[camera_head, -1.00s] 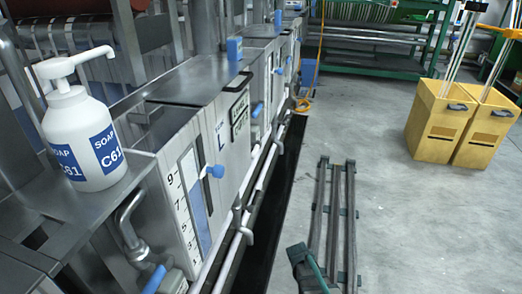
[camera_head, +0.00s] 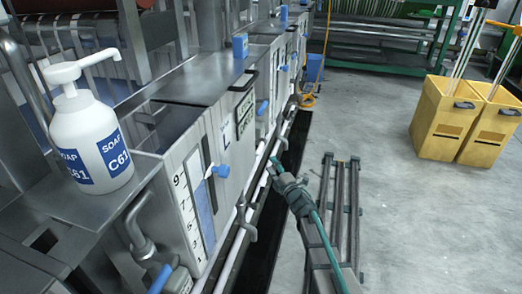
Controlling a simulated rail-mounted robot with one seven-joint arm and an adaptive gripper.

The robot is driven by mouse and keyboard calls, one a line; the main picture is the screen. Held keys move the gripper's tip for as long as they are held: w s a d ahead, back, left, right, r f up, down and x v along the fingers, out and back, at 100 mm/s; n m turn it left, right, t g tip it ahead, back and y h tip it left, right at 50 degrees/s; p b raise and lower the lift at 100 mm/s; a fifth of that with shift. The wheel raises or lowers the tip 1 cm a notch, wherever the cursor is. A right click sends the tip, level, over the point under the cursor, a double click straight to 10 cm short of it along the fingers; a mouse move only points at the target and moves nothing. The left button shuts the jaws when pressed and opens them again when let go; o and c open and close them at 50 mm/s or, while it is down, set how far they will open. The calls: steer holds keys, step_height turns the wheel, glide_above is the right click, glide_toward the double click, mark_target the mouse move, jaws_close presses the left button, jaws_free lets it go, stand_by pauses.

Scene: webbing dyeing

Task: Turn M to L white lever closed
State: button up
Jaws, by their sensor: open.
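A pale grey-white lever (camera_head: 245,222) sits on the white pipe (camera_head: 232,248) along the front of the steel machine, below the tank panel marked L (camera_head: 225,135). I cannot tell for sure whether it is the M to L lever or whether it is open or closed. My gripper (camera_head: 273,167) is at the end of my arm, beside the pipes and farther along than this lever. It is open and looks empty. A pale part of the pipework lies close to its tips; I cannot tell whether they touch.
Blue handles (camera_head: 220,171) stick out from the tank fronts. A soap bottle (camera_head: 90,140) stands on the steel ledge at left. A dark floor channel runs below the pipes. Yellow bins (camera_head: 465,120) stand at right.

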mark_target(260, 149)
steer(key=x, duration=0.7)
steer(key=b+x, duration=0.1)
steer(key=x, duration=0.3)
steer(key=shift+s+a+r, duration=0.1)
steer(key=shift+s+r, duration=0.05)
steer(key=shift+r, duration=0.1)
jaws_close()
